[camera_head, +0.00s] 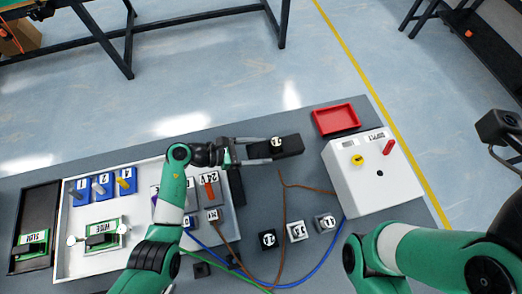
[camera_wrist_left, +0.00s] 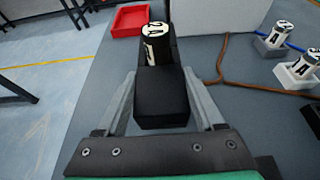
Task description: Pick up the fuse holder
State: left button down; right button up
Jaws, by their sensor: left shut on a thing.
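The fuse holder (camera_head: 290,146) is a black block with a white-banded cylinder marked "2A" on its far part. In the left wrist view the fuse holder (camera_wrist_left: 160,103) points away from me between the two fingers. My left gripper (camera_head: 265,150) is shut on the near part of it, one finger along each side; it also shows in the left wrist view (camera_wrist_left: 163,105). I cannot tell whether the holder touches the table or is slightly above it. My right arm shows at the lower right, but its gripper is not in view.
A red tray (camera_head: 335,120) stands beyond the holder, and a white supply box (camera_head: 372,178) to its right. Several labelled fuse pieces (camera_head: 296,232) and brown, blue and green wires lie nearer. A white panel (camera_head: 68,255) with blue switches is at left.

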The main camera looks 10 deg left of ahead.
pick_arm(q)
jog(key=s+d+r+p, duration=0.1)
jog(key=s+r+p, duration=0.6)
jog(key=s, duration=0.7)
notch_tip(320, 180, up, 3)
jog(key=shift+d+f, duration=0.15)
jog(key=shift+w+f, duration=0.1)
jog(key=shift+w, duration=0.05)
